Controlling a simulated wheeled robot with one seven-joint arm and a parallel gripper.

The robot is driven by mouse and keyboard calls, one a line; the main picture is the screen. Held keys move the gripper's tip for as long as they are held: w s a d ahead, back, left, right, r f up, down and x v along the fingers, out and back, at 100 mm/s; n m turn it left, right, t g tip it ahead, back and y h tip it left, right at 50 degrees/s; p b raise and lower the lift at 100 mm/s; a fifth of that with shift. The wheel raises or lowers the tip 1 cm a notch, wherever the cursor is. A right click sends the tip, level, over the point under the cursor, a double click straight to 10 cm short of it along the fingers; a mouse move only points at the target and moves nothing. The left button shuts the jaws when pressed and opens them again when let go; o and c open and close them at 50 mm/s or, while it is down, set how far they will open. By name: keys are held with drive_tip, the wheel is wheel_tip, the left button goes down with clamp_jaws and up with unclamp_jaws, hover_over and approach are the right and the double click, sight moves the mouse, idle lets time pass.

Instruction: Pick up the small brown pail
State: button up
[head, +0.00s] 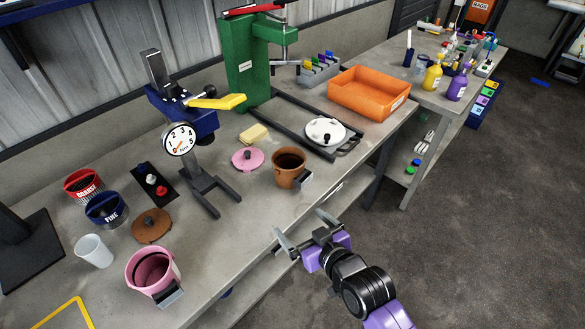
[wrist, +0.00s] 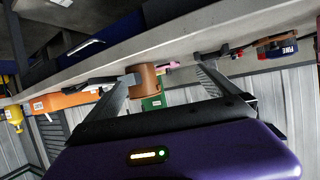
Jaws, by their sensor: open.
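The small brown pail (head: 288,165) stands upright on the grey workbench near its front edge, with its open top up and a small grey tab on its right side. In the wrist view the brown pail (wrist: 146,80) shows between the fingers, some way beyond them, with the picture tilted. My gripper (head: 302,228) is open and empty in the head view, in front of the bench edge, below and slightly right of the pail and apart from it. Its two fingers also show in the wrist view (wrist: 165,72).
A pink lid (head: 247,159) and yellow sponge (head: 254,134) lie behind the pail. A black frame with a white lid (head: 325,132) is to its right, with an orange tray (head: 369,93) beyond. A gauge stand (head: 181,138) and pink pail (head: 152,272) are left.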

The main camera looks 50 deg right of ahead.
drive_tip(key=h+p, duration=0.1)
drive_tip(key=p, duration=0.1)
approach(290, 162)
wheel_tip(290, 162, up, 4)
drive_tip(key=s+a, duration=0.2)
drive_tip(key=shift+m+g, duration=0.4)
drive_tip(key=shift+a+p+x, duration=0.2)
drive_tip(key=shift+p+x, duration=0.1)
drive_tip(key=shift+x, duration=1.75)
drive_tip(key=shift+a+p+x, duration=0.2)
drive_tip(key=shift+p+x, duration=0.1)
drive_tip(key=shift+x, duration=1.7)
drive_tip(key=shift+w+r, duration=0.15)
drive_tip(key=shift+w, duration=0.05)
drive_tip(key=c, duration=1.4)
drive_tip(key=shift+r, duration=0.1)
